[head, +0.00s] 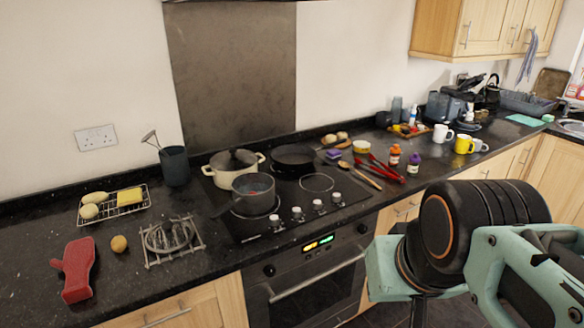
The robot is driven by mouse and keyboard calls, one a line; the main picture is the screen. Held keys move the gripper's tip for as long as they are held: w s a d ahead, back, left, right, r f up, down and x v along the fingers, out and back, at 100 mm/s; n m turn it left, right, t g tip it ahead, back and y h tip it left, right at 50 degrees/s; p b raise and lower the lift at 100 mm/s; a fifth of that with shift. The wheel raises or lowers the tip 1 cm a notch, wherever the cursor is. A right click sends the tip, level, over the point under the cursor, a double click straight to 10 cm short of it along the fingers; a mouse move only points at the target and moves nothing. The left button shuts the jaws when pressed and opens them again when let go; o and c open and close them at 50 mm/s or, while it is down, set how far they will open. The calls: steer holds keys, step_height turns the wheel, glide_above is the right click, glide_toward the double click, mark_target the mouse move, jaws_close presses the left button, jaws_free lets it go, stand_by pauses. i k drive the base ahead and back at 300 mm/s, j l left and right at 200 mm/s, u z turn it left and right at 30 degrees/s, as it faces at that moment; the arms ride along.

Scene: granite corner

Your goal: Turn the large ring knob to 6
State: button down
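The black hob (350,194) is set in the dark worktop and has several pale-topped knobs in a row along its front. They include a leftmost knob (275,220), a second knob (296,213), a third knob (318,205) and a rightmost knob (336,197). Their markings are too small to read, so I cannot tell which one is the large ring knob or where any points. A bare cooking ring (317,182) shows at the front right of the hob. My arm fills the lower right, apart from the knobs; my gripper's fingers are not visible.
A dark saucepan (254,200) stands behind the left knobs, beside a cream pot (222,172) and a frying pan (293,157). Red tongs (387,170) and a wooden spoon (367,177) lie right of the hob. The oven (315,285) has a protruding handle below.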

mark_target(297, 212)
steer(key=i+j, duration=0.15)
steer(key=i, duration=0.25)
steer(key=i+j+z, duration=0.1)
steer(key=i, duration=0.25)
steer(key=i+j, duration=0.15)
steer(key=i, duration=0.25)
steer(key=k+j+z, duration=0.25)
steer(key=k, duration=0.3)
steer(key=i+l+u, duration=0.1)
steer(key=i, duration=0.25)
steer(key=i+l+u, duration=0.1)
steer(key=i+l, duration=0.15)
steer(key=i, duration=0.05)
